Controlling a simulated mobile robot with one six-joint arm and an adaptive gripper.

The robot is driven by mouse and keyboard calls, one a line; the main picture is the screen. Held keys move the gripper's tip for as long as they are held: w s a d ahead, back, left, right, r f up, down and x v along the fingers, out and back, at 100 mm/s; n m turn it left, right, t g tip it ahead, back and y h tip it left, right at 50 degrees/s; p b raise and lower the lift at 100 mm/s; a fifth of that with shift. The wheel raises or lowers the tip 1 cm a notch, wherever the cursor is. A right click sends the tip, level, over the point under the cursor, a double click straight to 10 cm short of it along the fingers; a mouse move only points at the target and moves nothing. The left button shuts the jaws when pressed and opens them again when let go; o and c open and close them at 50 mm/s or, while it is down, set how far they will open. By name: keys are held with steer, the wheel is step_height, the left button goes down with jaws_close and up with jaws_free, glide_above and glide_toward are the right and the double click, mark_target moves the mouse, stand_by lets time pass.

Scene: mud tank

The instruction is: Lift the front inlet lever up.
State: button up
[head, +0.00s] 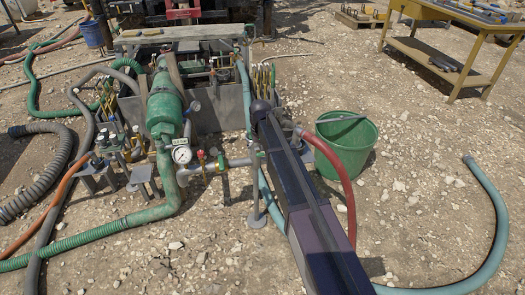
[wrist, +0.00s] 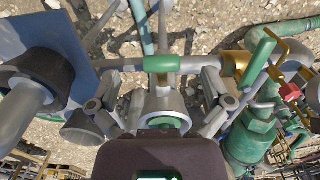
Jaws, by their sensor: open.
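In the wrist view, my gripper (wrist: 163,88) has its two grey fingers spread apart. A short green bar (wrist: 162,64) shows between and just beyond the fingers, above a grey cone-shaped fitting (wrist: 164,103). It looks like a lever handle, but I cannot tell for sure that it is the front inlet lever. I cannot tell whether the fingers touch it. No object is held. In the head view, my dark arm reaches in from the bottom right to the pipework and hides the gripper and what lies behind it.
A green pump body (head: 166,105) with a gauge (head: 181,154) stands left of my arm. A small red valve handle (head: 201,155) sits on the grey pipe. A green bucket (head: 347,145) and red hose (head: 334,165) are close on the right. A workbench (head: 440,55) stands farther off.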

step_height(320, 180, up, 8)
steer(key=p, duration=0.8)
stand_by(0.4)
